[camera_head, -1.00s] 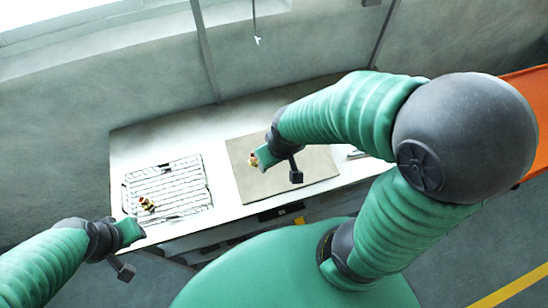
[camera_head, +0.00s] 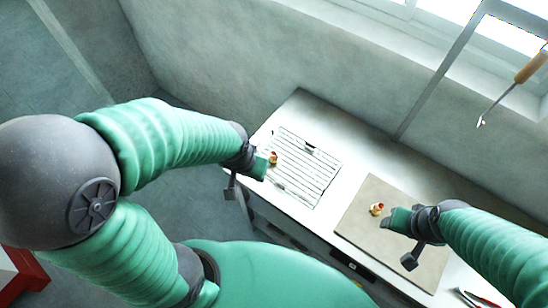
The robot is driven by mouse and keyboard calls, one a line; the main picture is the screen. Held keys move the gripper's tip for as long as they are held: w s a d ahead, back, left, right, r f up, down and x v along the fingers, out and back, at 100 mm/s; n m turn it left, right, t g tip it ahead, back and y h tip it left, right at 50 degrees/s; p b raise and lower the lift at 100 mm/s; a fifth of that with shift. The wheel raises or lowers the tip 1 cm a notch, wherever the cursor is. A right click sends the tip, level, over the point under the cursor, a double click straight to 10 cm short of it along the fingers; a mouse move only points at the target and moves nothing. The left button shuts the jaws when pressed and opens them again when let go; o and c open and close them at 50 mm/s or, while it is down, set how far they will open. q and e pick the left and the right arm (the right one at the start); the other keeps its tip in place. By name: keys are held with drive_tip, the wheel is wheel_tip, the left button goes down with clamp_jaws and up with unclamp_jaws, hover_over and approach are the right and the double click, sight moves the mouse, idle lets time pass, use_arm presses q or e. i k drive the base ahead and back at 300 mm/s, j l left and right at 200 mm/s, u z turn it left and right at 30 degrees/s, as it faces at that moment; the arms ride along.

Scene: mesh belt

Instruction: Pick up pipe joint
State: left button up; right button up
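A brass pipe joint with a red end (camera_head: 376,209) stands on the tan board (camera_head: 372,195). My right gripper (camera_head: 388,220) is just right of it, apart by a small gap; its finger opening is too small to make out. A second brass-and-red pipe joint (camera_head: 273,158) is at the left edge of the wire mesh rack (camera_head: 318,176). My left gripper (camera_head: 268,166) is right beside this joint, its tip at or very near it. I cannot tell whether it grips it or only overlaps it in view.
The white table (camera_head: 300,105) carries the rack and board, with bare strips around them. Metal tools (camera_head: 472,298) lie at its lower right. A wooden-handled hooked tool (camera_head: 512,87) shows near the wall at upper right. The wall closes off the table's far side.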

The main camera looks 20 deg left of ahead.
sight(273, 159)
drive_tip(key=i+j, duration=0.1)
drive_tip(key=j, duration=0.45)
drive_tip(key=i+j, duration=0.1)
drive_tip(key=j, duration=0.45)
drive_tip(key=i+j, duration=0.1)
drive_tip(key=j, duration=0.45)
drive_tip(key=i+j, duration=0.1)
drive_tip(key=j, duration=0.5)
